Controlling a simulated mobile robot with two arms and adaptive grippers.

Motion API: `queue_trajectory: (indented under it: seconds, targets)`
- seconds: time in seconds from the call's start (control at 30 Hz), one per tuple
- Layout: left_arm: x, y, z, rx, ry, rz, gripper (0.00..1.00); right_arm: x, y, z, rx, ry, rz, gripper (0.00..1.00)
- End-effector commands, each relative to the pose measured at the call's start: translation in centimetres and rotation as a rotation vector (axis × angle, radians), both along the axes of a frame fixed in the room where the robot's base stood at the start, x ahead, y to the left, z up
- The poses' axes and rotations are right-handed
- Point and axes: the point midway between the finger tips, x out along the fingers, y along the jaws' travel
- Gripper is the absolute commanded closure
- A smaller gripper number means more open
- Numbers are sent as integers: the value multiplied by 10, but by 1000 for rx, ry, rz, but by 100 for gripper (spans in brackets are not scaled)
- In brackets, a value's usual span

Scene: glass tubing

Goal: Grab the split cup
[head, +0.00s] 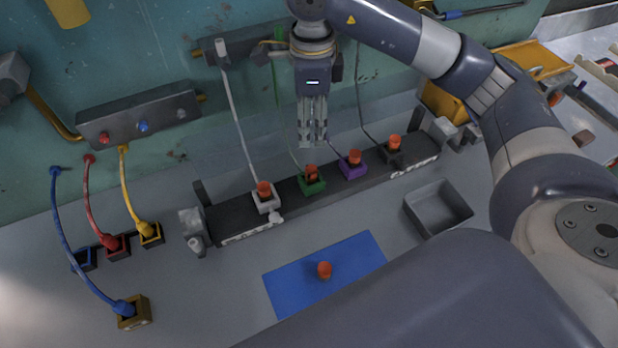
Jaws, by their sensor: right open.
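Several small orange cups sit on coloured blocks along a dark rail: one on a white block (264,189), one on a green block (313,187), one on a purple block (352,169) and one on a black block (394,158). The orange cup (311,172) on the green block looks darker and uneven; a split is too small to make out surely. Another orange cup (324,270) stands on a blue mat (350,253). My right gripper (312,140) points down above the green block, open and empty, apart from the cups. My left gripper is out of view.
Thin tubes run from the wall to the blocks, beside my right gripper. An empty grey tray (438,208) lies right of the mat.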

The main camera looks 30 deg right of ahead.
Motion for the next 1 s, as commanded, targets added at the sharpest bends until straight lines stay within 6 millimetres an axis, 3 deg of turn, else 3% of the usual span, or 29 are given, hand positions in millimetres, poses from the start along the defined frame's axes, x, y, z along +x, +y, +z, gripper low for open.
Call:
queue_trajectory:
  seconds: [0.1, 0.3, 0.43, 0.6, 0.83, 1.0]
  targets:
    - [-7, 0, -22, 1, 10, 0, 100, 0, 0, -22, 0, 0, 0, 53]
    - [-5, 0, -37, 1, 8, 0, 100, 0, 0, -37, 0, 0, 0, 53]
    - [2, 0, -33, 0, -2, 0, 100, -1, 0, -47, 0, 4, 0, 53]
    - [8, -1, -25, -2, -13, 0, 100, -1, 0, -73, -1, 5, -1, 53]
    - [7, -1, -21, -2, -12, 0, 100, -1, 0, -93, 0, 1, 1, 53]
    - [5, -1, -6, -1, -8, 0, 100, -8, 1, -112, -1, 6, 0, 53]
